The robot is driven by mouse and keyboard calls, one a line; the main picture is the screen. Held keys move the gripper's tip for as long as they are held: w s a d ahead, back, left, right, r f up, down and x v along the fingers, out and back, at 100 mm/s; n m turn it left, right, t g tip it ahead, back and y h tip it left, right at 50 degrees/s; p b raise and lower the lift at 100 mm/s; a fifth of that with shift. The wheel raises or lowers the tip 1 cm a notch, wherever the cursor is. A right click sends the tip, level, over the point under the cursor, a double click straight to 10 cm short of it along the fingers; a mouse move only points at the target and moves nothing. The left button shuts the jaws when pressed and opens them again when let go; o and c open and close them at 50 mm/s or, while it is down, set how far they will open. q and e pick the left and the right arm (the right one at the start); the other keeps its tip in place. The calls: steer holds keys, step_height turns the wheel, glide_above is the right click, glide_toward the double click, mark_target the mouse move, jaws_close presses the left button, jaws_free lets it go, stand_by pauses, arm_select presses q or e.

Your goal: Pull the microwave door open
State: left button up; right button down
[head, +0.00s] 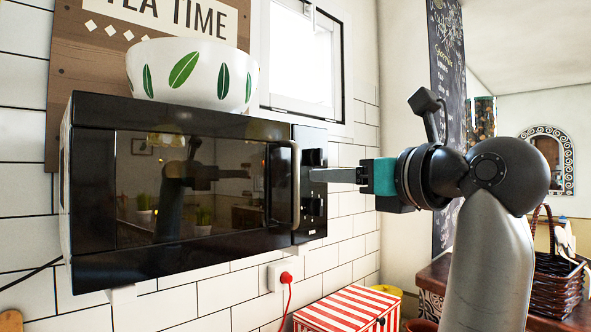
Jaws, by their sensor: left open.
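The black microwave (92,262) is mounted against the tiled wall, and its door (130,190) looks shut. The curved metal door handle (296,190) stands upright near the door's right edge. My left gripper (318,175) points left at the microwave, just right of the handle and in front of the control panel (311,150). It is open, with its fingers seen nearly edge-on, one covering the other. Nothing shows between them, and they appear apart from the handle. My right gripper is not in view.
A white bowl with green leaves (205,72) stands on top of the microwave. Below are a red plug (286,277) in a wall socket and a red-and-white striped box (345,310). A wicker basket (556,285) stands at right.

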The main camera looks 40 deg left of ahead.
mark_target(298, 175)
arm_select(q)
steer(key=p+x, duration=0.2)
steer(key=x, duration=0.9)
steer(key=shift+p, duration=0.3)
steer(key=c, duration=0.6)
jaws_close()
